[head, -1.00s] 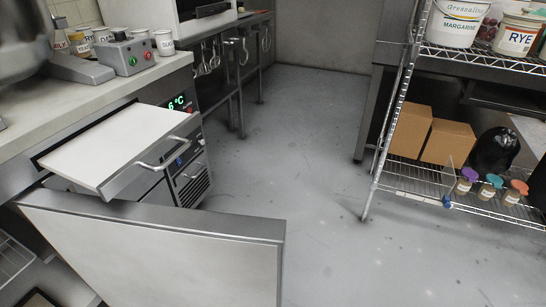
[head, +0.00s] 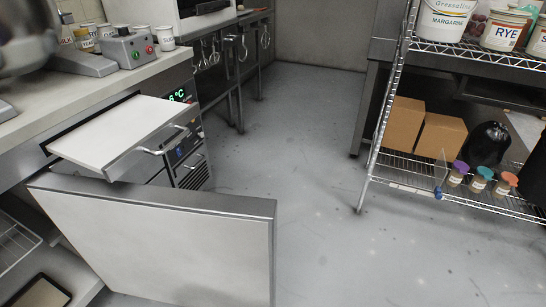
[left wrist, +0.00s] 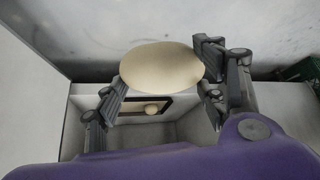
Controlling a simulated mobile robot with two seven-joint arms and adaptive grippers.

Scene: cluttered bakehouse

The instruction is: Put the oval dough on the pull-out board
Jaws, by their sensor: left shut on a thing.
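The oval dough (left wrist: 162,68) is pale and smooth. In the left wrist view it sits between the fingers of my left gripper (left wrist: 165,80), which is shut on it. The pull-out board (head: 128,132) is a flat white board with a metal front and a bar handle, extended from under the counter at the left of the head view. Its top is bare. Neither gripper shows in the head view, so the dough's place relative to the board cannot be told.
An open fridge door (head: 150,245) stands just in front of the board. A wire shelf (head: 470,205) with boxes and jars is at right. The middle floor is clear.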

